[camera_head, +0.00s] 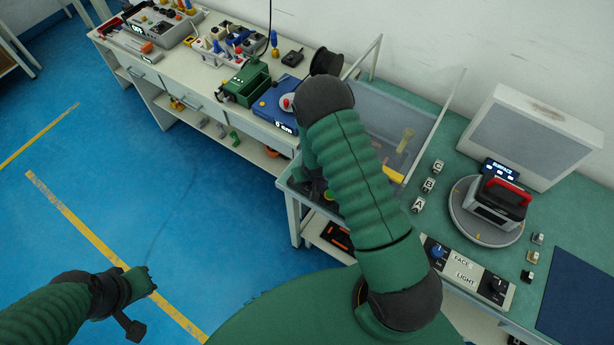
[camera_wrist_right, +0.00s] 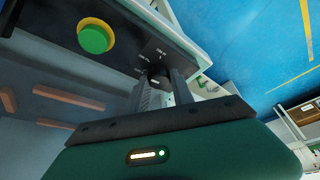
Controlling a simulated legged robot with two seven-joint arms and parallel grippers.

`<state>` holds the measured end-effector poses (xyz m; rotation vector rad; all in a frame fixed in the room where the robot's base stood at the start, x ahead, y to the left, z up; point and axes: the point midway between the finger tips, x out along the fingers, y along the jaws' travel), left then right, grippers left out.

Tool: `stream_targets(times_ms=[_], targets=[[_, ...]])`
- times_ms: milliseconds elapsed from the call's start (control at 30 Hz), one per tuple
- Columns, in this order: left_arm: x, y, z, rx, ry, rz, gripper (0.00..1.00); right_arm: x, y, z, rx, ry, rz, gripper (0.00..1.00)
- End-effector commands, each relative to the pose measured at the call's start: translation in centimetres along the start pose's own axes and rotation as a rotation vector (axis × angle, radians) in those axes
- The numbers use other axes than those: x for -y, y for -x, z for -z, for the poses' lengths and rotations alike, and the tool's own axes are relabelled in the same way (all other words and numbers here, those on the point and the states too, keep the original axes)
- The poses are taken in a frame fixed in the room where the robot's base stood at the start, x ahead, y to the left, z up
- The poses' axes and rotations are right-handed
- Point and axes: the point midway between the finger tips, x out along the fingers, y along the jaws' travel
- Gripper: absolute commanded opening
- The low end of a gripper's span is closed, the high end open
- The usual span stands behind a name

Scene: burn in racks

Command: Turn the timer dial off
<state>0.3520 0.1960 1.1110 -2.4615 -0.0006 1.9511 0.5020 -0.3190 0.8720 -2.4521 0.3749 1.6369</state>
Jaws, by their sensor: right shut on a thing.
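In the right wrist view, the black timer dial (camera_wrist_right: 158,71) sits on a dark panel with small white marks around it. My right gripper (camera_wrist_right: 160,86) is shut on the dial, with one finger on each side of it. The fingers hide part of the dial, and the marks are too small to read surely. A green button with a yellow ring (camera_wrist_right: 95,38) is beside it on the panel. In the head view my right arm covers the dial and most of that gripper. My left gripper (camera_head: 143,283) is over the blue floor, away from the benches; its jaws are unclear.
A clear-walled bin (camera_head: 395,115) stands behind my right arm. At right are a grey turntable (camera_head: 470,225) with a red-handled device, lettered blocks (camera_head: 428,185) and a FACE/LIGHT knob panel (camera_head: 465,272). A cluttered bench (camera_head: 200,75) is at the back. The blue floor is open at left.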

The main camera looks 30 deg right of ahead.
Motion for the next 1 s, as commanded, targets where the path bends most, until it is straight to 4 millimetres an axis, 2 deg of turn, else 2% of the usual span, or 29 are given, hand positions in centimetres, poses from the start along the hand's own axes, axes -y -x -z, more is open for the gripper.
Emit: stream_targets(times_ms=[300, 767, 800, 933, 1000], targets=[[0.00, -0.13, -0.03, 0.000, 0.000, 0.000, 0.00, -0.06, -0.01, 0.01, 0.000, 0.092, 0.038, 0.00], [0.00, -0.13, -0.03, 0.000, 0.000, 0.000, 0.00, -0.09, -0.01, -0.04, 0.002, 0.104, 0.042, 0.00], [0.00, -0.13, -0.03, 0.000, 0.000, 0.000, 0.00, -0.09, -0.01, -0.04, 0.002, 0.104, 0.042, 0.31], [0.00, -0.13, -0.03, 0.000, 0.000, 0.000, 0.00, -0.09, -0.01, -0.05, 0.002, 0.104, 0.042, 0.48], [0.00, -0.13, -0.03, 0.000, 0.000, 0.000, 0.00, -0.10, 0.00, -0.05, 0.002, 0.104, 0.042, 0.50]])
